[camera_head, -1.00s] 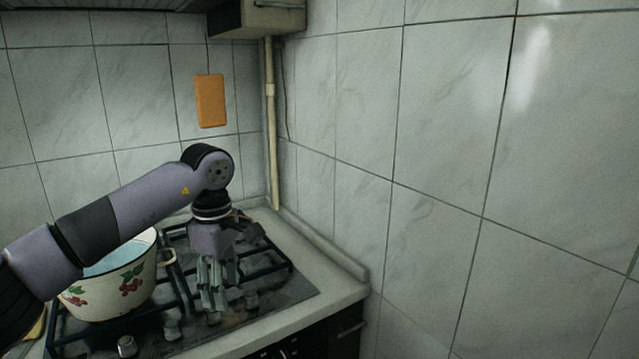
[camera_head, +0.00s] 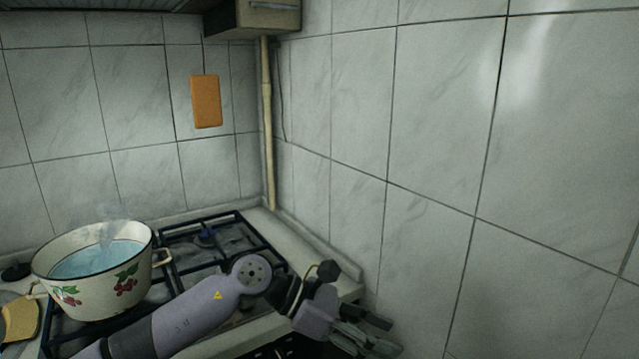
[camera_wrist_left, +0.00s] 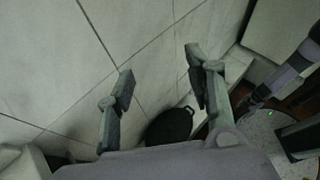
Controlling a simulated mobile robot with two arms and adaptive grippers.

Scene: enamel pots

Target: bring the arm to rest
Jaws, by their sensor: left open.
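My left arm comes in low from the left in the head view, in front of the stove. My left gripper (camera_head: 368,340) is at the bottom, just past the counter's front right corner and in front of the tiled wall. In the left wrist view my left gripper (camera_wrist_left: 160,90) has its two fingers spread wide apart with nothing between them. It is open and empty.
A cream enamel pot (camera_head: 125,287) with cherries, holding steaming blue liquid, stands on the stove's left side. The burner grate (camera_head: 215,243) behind is bare. A dark round object (camera_wrist_left: 168,126) shows below the fingers in the wrist view. The tiled wall (camera_head: 430,150) bounds the right.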

